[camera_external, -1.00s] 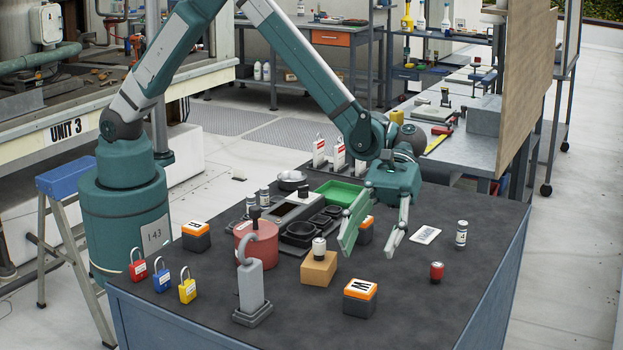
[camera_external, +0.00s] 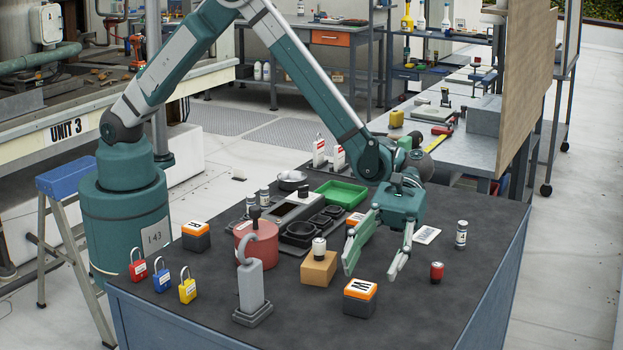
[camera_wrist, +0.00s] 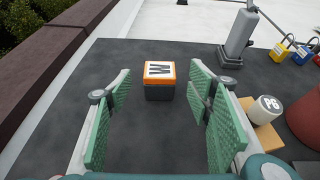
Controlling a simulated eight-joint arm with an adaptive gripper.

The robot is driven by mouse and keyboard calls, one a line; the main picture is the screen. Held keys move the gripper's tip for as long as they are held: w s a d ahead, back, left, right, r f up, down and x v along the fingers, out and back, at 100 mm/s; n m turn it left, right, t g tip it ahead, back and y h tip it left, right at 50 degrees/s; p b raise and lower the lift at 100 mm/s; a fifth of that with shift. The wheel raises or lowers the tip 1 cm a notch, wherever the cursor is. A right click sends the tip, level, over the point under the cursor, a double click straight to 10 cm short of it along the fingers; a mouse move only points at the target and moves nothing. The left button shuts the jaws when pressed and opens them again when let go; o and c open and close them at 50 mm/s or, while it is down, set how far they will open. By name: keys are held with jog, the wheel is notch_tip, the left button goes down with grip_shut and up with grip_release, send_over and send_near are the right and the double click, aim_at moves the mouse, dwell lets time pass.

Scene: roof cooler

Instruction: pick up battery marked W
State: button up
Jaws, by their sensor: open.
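The battery marked W (camera_external: 360,298) is a black block with an orange-and-white top, standing upright on the dark table near its front. In the wrist view the battery (camera_wrist: 160,82) sits ahead of my gripper, between the lines of its fingers and a little beyond their tips. My gripper (camera_external: 372,268) is open and empty, pointing down above the table just behind the battery. Its green finger pads (camera_wrist: 160,95) stand wide apart in the wrist view and do not touch the battery.
A cardboard-coloured block (camera_external: 319,269) with a small can on it stands left of the battery. Another orange-topped battery (camera_external: 196,236) is at the left. Table around the W battery is clear.

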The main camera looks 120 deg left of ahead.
aim_at(361, 286)
jog(key=shift+d+f, duration=0.25)
jog(key=shift+d, duration=0.3)
jog(key=shift+b+x, duration=0.55)
jog(key=shift+x, duration=2.05)
jog(key=c, duration=1.2)
jog(key=shift+o, duration=0.2)
jog(key=shift+r+p, duration=0.85)
jog(key=shift+r, duration=4.15)
